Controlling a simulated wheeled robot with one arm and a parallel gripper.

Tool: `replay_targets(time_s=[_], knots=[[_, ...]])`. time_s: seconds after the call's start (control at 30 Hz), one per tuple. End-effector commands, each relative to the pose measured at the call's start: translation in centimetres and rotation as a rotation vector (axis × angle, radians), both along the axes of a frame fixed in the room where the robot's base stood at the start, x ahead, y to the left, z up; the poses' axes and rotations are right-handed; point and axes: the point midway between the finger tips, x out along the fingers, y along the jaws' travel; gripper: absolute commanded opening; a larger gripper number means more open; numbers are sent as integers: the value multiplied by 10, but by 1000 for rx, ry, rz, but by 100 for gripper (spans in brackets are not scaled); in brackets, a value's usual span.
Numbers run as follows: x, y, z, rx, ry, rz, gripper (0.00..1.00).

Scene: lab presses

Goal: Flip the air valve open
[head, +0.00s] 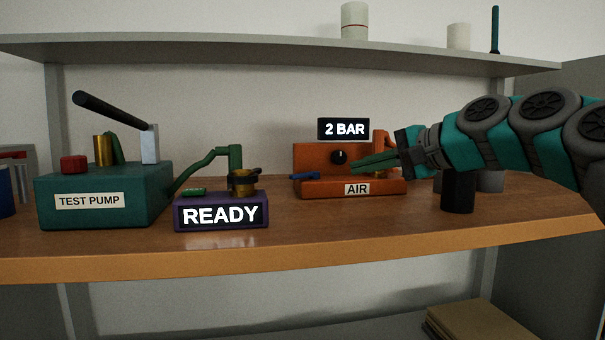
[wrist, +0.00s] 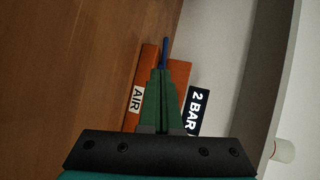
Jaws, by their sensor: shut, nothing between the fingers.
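The orange air unit (head: 315,187) stands on the wooden bench and carries an AIR label and a black knob (head: 339,157). A blue lever (head: 304,176) lies nearly flat at its left end. My gripper (head: 353,168) comes in from the right, its green fingers together and empty, in front of the unit and to the right of the lever. In the wrist view, my gripper (wrist: 162,73) points along the orange unit (wrist: 150,62), and the blue lever (wrist: 165,50) shows just beyond the fingertips. The fingers hide part of the unit. I cannot tell whether they touch it.
A 2 BAR display (head: 344,129) stands above the unit. Left of it are a purple READY box (head: 181,217) with a green arm and a teal test pump (head: 150,205). A black cylinder (head: 458,194) stands under my arm. A shelf (head: 250,50) runs above the bench.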

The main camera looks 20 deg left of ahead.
Motion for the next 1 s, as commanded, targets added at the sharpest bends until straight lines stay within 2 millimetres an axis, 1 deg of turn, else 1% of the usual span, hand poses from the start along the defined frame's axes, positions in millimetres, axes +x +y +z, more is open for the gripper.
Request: replay_targets(time_s=[0.17,0.5,0.7,0.8,1.0], knots=[[7,15,-7,-1,2,2,0],[34,71,-28,-4,4,2,0],[47,98,-32,-3,2,1,0],[51,107,-31,-2,1,0,0],[56,119,-31,-1,1,1,0]])
